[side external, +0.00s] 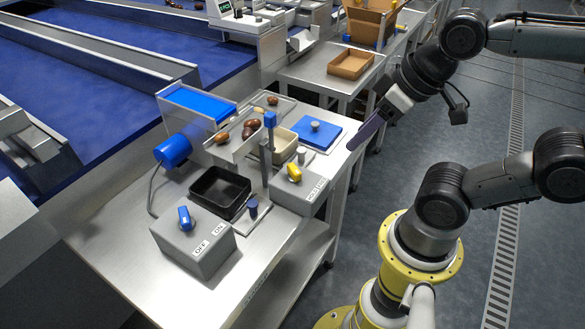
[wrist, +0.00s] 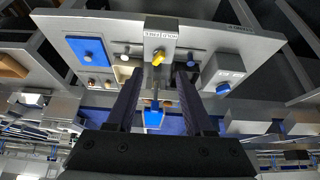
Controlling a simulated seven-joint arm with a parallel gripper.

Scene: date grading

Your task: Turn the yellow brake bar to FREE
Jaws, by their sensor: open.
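The yellow brake bar (side external: 294,172) is a small knob-like bar on a grey box (side external: 287,193) at the right edge of the steel table. The box carries HOLD and FREE labels on its front. I cannot tell for certain which label the bar points to. In the wrist view the bar (wrist: 158,58) appears upside down, slightly slanted, between and beyond my fingertips. My gripper (side external: 353,145) is open and empty, up and to the right of the box, apart from it. Its two dark fingers also show in the wrist view (wrist: 159,76).
A grey box with a blue knob (side external: 185,218) and OFF/ON labels stands at the table's front. A black tray (side external: 220,208), a post with a blue top (side external: 270,118), a blue lid (side external: 302,135) and a chute of dates (side external: 222,148) crowd the table. Air right of the table is free.

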